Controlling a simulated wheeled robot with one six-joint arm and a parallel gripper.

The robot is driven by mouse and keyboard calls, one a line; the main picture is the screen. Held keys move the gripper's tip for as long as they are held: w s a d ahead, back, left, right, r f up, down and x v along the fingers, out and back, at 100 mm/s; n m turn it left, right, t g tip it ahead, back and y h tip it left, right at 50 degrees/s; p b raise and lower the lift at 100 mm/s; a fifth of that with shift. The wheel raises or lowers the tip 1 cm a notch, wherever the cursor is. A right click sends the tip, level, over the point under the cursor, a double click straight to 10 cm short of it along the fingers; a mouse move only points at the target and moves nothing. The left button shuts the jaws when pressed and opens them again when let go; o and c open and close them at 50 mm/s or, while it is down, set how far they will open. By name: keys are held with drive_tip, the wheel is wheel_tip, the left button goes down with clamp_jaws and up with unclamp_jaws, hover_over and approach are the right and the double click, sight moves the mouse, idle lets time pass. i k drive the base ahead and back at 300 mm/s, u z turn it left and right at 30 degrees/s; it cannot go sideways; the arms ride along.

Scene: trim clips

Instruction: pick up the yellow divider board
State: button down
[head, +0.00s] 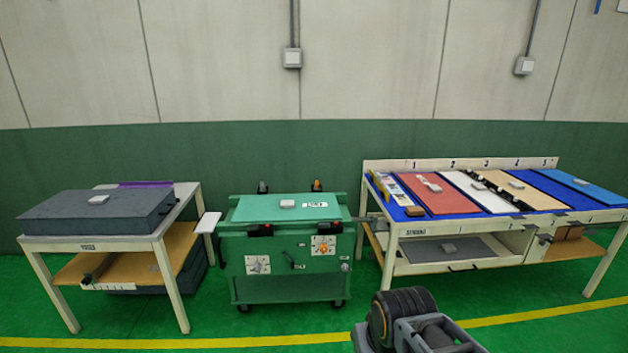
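No board in the head view is plainly yellow. The closest in colour is a tan board (537,195) lying flat on the blue top of the right table (405,231), with a small grey block on it. It lies between a white board (474,185) and a blue board (580,182). A dark strip runs along its left edge. A red board (420,201) lies further left. Part of my arm shows at the bottom, well in front of the table and apart from it. My gripper's fingers are not in view.
A green wheeled cart (285,255) stands in the middle, close to the right table. A left table (105,243) holds a thick dark grey slab (70,212). Green floor with a yellow line (230,342) is open in front.

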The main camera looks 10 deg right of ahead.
sight(378, 179)
drive_tip(key=z, duration=0.5)
drive_tip(key=i, duration=1.3)
drive_tip(key=u, duration=0.25)
drive_tip(key=i, duration=1.5)
drive_tip(key=u, duration=0.7)
